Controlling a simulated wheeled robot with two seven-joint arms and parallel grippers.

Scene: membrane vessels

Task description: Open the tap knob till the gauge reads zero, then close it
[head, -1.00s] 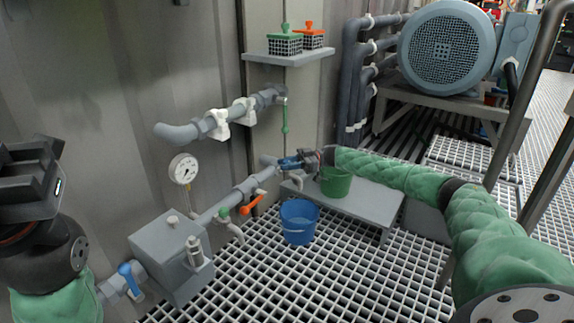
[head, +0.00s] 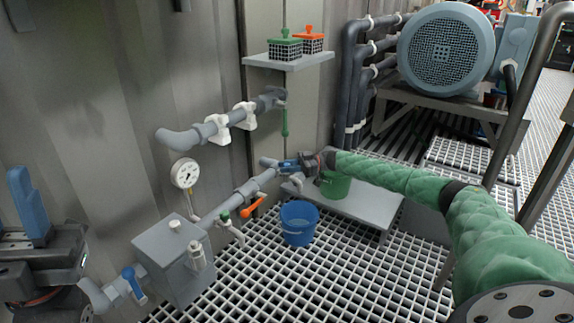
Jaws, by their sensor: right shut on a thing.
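My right gripper (head: 288,166) reaches in from the right. Its blue fingers are shut at the far end of the lower grey pipe (head: 246,190), on the knob of the tap there. The fingers hide the knob. The tap's grey spout (head: 297,181) hangs below them, close to the green bucket (head: 335,186) on a low bench. The round white gauge (head: 185,174) stands on a thin stem above the pipe; its needle is too small to read. My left gripper (head: 27,205) is at the left edge, one blue finger pointing up, holding nothing visible.
A blue bucket (head: 299,223) stands on the grating floor. Along the lower pipe are an orange lever (head: 253,206), a tap with a green knob (head: 224,217), a grey box (head: 172,255) and a blue lever (head: 132,283). A shelf (head: 288,60) holds green and orange caged items.

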